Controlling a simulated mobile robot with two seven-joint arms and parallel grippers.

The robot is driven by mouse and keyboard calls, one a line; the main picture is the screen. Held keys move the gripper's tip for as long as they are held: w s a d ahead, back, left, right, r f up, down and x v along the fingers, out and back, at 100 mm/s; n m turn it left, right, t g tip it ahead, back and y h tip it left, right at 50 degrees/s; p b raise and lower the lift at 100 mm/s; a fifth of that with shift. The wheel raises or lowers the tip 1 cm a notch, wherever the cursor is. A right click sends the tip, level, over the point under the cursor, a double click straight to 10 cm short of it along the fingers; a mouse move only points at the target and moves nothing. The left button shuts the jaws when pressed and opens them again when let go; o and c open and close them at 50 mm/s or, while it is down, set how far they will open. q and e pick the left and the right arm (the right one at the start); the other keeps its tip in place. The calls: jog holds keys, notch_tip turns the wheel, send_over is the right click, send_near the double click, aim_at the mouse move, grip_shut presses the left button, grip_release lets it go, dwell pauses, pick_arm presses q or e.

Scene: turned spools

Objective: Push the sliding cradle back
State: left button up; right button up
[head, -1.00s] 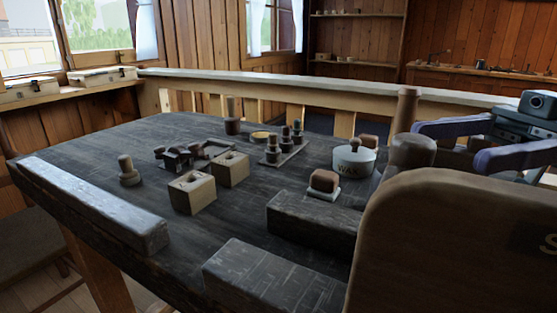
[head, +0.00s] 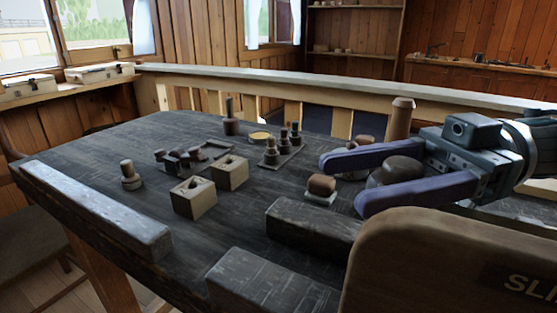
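A large brown wooden panel (head: 420,260) with a rounded top corner stands in the right foreground. Its dark label (head: 520,282) begins "SLI" and is cut off by the edge; this may be part of the sliding cradle, but I cannot tell. Behind it are a dark round knob (head: 403,168) and an upright wooden post (head: 400,118). My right gripper (head: 343,184) is open, its two blue fingers apart and pointing left. The knob shows between the fingers; contact is not clear. My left gripper is not in view.
Two pale blocks with holes (head: 195,198) and a peg (head: 131,175) stand mid-table. A small tray of spools (head: 282,155) is further back. A brown-topped block (head: 321,187) is near the fingertips. Dark beams (head: 270,283) lie in front.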

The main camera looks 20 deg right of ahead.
grip_shut()
dwell(1.1)
